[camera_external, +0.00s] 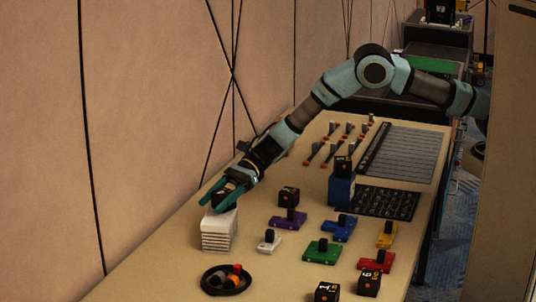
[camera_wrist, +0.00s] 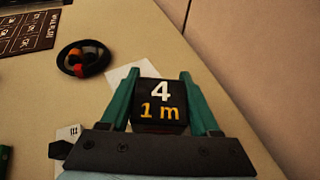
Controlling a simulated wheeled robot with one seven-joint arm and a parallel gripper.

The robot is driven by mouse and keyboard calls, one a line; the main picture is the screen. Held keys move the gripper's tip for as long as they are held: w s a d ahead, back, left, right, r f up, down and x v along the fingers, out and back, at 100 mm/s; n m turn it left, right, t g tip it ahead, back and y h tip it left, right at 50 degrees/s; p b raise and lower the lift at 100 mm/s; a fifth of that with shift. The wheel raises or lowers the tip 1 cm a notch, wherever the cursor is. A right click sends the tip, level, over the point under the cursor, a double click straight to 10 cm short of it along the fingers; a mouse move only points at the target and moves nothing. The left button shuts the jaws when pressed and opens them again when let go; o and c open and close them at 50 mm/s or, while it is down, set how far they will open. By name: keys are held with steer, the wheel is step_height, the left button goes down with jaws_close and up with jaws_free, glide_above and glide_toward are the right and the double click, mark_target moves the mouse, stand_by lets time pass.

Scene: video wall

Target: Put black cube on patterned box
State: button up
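My gripper (camera_external: 217,196) is at the left of the table, low over a white box with striped sides (camera_external: 219,233). A black cube (camera_wrist: 160,103) marked "4" and "1 m" is between its green fingers in the wrist view. The fingers (camera_wrist: 160,76) close on both sides of the cube. The white box shows only as a pale corner (camera_wrist: 120,74) past the cube in the wrist view. The cube is over or on the box top; I cannot tell whether they touch. No other box with a clear pattern shows.
Other black cubes stand on the table (camera_external: 288,195), on a blue box (camera_external: 341,190), and at the front (camera_external: 369,283). A round black dish (camera_external: 226,280) is in front of the white box. Coloured knobbed pieces (camera_external: 322,251) lie to the right. The wall is close on the left.

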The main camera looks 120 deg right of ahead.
steer(key=o, duration=0.4)
steer(key=shift+r, duration=0.1)
